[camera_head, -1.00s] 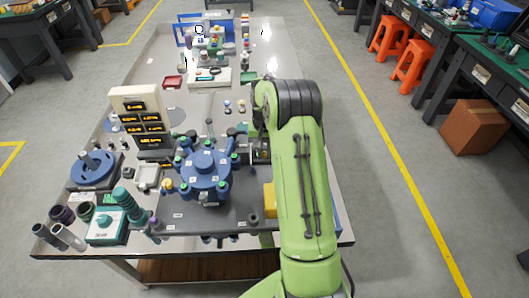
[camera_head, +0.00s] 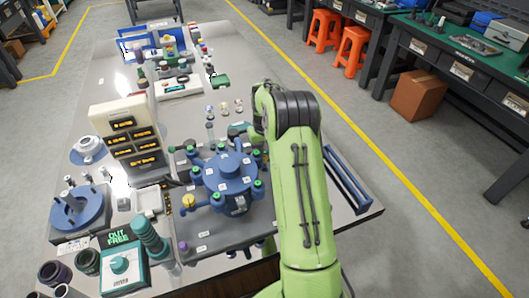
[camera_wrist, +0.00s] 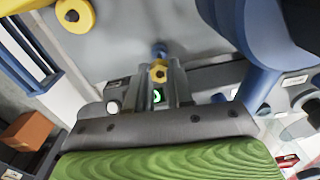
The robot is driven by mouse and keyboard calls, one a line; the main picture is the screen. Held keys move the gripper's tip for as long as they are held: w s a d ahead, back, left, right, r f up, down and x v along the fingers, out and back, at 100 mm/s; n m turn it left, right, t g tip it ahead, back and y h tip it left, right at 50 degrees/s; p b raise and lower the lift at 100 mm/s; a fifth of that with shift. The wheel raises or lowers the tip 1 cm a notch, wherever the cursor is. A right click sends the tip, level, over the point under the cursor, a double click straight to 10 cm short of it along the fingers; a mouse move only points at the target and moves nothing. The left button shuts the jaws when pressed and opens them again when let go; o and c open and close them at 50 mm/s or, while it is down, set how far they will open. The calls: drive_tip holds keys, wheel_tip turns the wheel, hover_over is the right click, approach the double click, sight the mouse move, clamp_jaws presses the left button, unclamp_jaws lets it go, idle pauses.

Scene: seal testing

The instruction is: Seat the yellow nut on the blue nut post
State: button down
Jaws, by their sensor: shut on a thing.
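My gripper (camera_wrist: 159,88) shows in the wrist view, its two grey fingers shut on the small yellow nut (camera_wrist: 158,71). Just beyond the nut is a small blue post-like piece (camera_wrist: 160,49), which may be the blue nut post. The nut overlaps its lower part in the picture, and I cannot tell whether they touch. In the head view my green arm hides the gripper and the nut.
A large blue fixture (camera_head: 230,174) with several green-tipped arms stands beside my arm and fills the upper right of the wrist view. A yellow ring-shaped part (camera_wrist: 74,15) is at upper left there. Blue rails (camera_head: 346,179) run along the table's right edge.

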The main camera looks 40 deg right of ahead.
drive_tip(key=shift+f, duration=0.5)
drive_tip(key=shift+f+b, duration=0.5)
drive_tip(key=shift+f, duration=0.2)
idle(0.6)
drive_tip(key=c, duration=0.9)
unclamp_jaws()
drive_tip(key=shift+r+p, duration=2.15)
drive_tip(key=shift+r, duration=0.4)
drive_tip(key=shift+f, duration=0.1)
